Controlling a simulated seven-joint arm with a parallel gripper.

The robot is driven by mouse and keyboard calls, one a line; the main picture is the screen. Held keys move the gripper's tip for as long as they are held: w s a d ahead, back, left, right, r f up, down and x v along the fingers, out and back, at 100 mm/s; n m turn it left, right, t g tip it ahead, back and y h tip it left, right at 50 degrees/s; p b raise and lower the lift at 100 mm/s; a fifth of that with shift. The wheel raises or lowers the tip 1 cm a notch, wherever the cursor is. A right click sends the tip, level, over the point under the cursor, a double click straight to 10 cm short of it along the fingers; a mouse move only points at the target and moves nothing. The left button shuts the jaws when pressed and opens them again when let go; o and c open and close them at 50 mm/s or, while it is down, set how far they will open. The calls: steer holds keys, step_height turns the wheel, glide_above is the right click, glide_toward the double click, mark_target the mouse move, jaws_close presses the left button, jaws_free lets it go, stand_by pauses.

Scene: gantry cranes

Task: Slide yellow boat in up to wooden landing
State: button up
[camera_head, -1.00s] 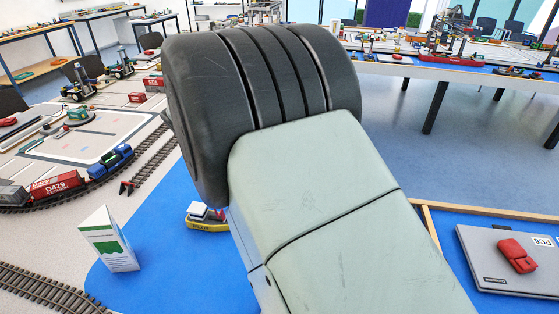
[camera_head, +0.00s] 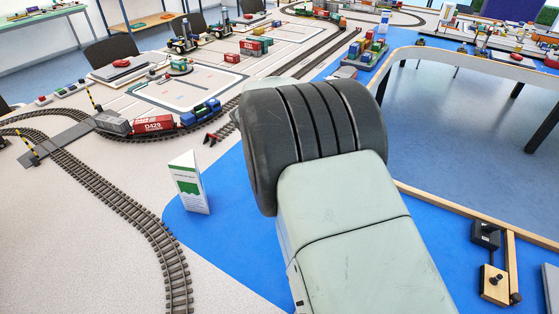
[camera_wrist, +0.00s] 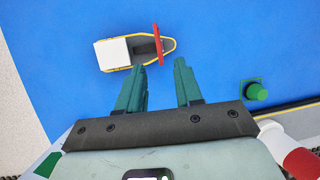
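The yellow boat (camera_wrist: 119,68) lies on the blue water surface in the wrist view. It has a grey deck, a white block at its left and an upright red piece near its pointed right end. My gripper (camera_wrist: 159,66) is open, with two green fingers pointing at the boat's near side. Nothing is between the fingers, and I cannot tell their height above the water. In the head view my arm hides the boat and the gripper. I cannot make out a wooden landing for certain in either view.
A green round piece (camera_wrist: 255,91) stands right of the fingers by a grey edge. A red and white post (camera_wrist: 290,150) is lower right. In the head view a white-green card (camera_head: 188,183) stands left of my arm, near railway track (camera_head: 140,220). Wooden edging (camera_head: 455,212) borders the water right.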

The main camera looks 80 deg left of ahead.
steer(key=x, duration=0.7)
steer(key=shift+w+a+f, duration=0.1)
steer(key=shift+w+f, duration=0.05)
steer(key=shift+f, duration=0.15)
jaws_close()
